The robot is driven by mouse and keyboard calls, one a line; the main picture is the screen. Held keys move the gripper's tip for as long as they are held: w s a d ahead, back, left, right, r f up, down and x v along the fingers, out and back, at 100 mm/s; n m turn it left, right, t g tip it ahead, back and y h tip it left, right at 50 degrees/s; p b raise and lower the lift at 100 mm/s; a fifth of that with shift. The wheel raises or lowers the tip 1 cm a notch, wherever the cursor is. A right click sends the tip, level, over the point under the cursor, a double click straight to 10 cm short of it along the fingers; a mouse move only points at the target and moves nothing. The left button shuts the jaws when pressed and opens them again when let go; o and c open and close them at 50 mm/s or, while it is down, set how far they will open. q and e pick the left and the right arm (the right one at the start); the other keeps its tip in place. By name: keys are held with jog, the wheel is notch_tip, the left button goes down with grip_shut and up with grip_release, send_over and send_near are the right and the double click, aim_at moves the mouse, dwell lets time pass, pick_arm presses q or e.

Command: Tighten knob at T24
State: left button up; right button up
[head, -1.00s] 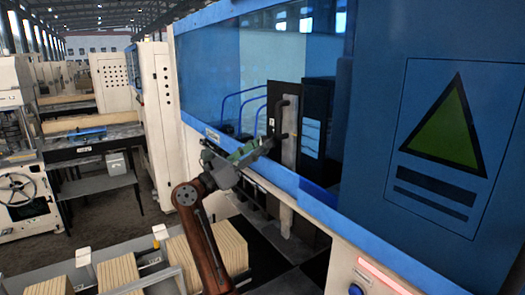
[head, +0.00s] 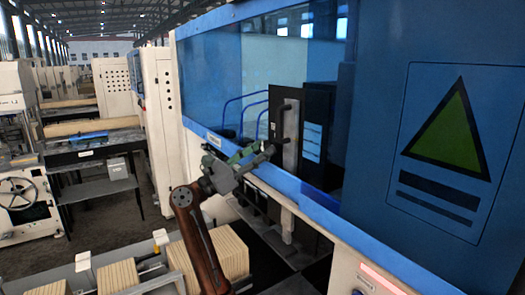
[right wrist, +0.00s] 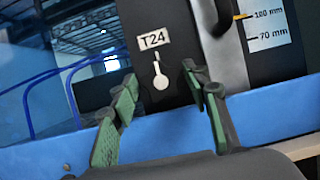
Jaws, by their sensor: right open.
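In the right wrist view a white T24 label (right wrist: 154,39) is on a dark panel (right wrist: 175,15). Below it is a white keyhole-shaped mark (right wrist: 160,73), a disc with a stem pointing up. I cannot tell whether it is a raised knob or a printed sign. My right gripper (right wrist: 160,80) is open, its green-padded fingers on either side of this mark in the picture, with nothing between them. In the head view my right gripper (head: 262,151) is at the machine's blue rail, in front of the dark unit. My left gripper is not in view.
A dark handle (right wrist: 226,14) and a scale card (right wrist: 268,28) marked 100 mm and 70 mm are right of the label. The blue rail (right wrist: 260,108) runs below. Blue curved tubes (head: 245,110) are behind. Stacked tan boards (head: 222,250) stand below my arm.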

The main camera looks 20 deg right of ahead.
jog(key=v, duration=1.2)
jog(key=shift+w+f, duration=0.1)
jog(key=shift+w, duration=0.05)
